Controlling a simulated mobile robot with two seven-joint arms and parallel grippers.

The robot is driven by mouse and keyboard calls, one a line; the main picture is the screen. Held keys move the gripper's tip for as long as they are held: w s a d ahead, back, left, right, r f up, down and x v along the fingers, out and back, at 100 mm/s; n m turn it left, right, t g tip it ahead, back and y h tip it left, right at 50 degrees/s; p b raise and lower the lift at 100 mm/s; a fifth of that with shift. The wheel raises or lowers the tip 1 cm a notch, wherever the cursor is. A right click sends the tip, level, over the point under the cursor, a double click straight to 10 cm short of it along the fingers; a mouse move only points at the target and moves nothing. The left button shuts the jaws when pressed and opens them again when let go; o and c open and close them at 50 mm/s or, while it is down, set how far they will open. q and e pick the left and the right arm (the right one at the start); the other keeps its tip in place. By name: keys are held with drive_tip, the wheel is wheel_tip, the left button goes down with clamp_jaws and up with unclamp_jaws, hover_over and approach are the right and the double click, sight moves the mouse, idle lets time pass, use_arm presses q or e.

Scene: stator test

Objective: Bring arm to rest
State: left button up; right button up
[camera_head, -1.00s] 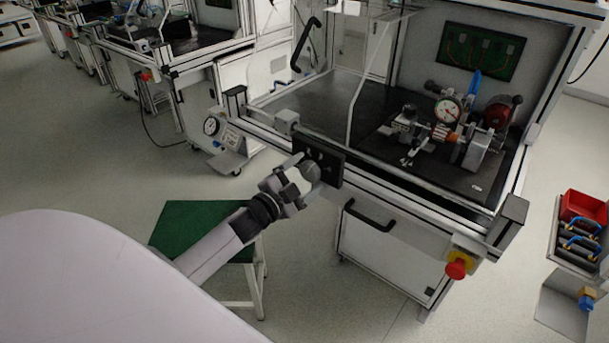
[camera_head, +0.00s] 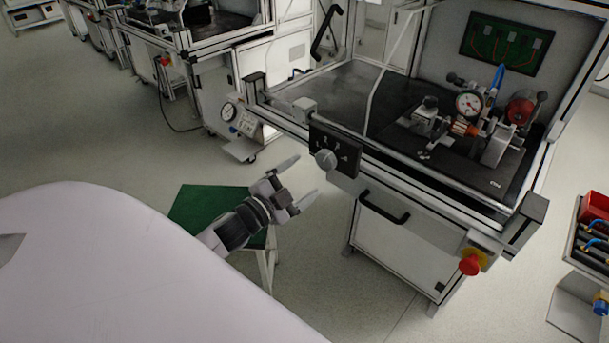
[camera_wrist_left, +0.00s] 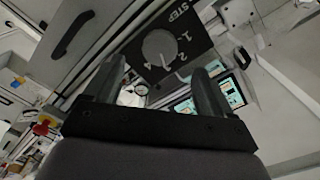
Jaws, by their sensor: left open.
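My left gripper (camera_head: 305,180) is open and empty in the head view. It is apart from the test bench, to the left of the black step-selector panel (camera_head: 347,157) with its grey round knob (camera_head: 326,160). In the left wrist view my two fingers (camera_wrist_left: 155,92) stand apart with nothing between them. The knob (camera_wrist_left: 160,47) shows beyond them, on the black panel marked STEP with numbers. My left forearm is partly hidden behind a pale surface at the lower left. My right gripper is not in view.
The bench carries a fixture with a dial gauge (camera_head: 468,103) and a black handle (camera_head: 384,207). A red emergency stop (camera_head: 469,265) sits at its front right. A green-topped stool (camera_head: 205,204) stands below my left arm. Red bins (camera_head: 594,208) are at the right.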

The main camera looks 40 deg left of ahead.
use_arm(q)
drive_tip(key=s+d+f+n+g+p, duration=0.1)
drive_tip(key=s+d+f+n+g, duration=0.2)
drive_tip(key=s+d+f, duration=0.3)
drive_tip(key=s+d+f+n+g+p, duration=0.1)
drive_tip(key=s+d+f+n+g, duration=0.3)
drive_tip(key=s, duration=0.9)
drive_tip(key=d+f+n, duration=0.1)
drive_tip(key=d+f, duration=0.2)
drive_tip(key=d, duration=0.2)
drive_tip(key=shift+g+h, duration=0.3)
drive_tip(key=shift+a+f, duration=0.1)
drive_tip(key=shift+a, duration=0.05)
idle(1.5)
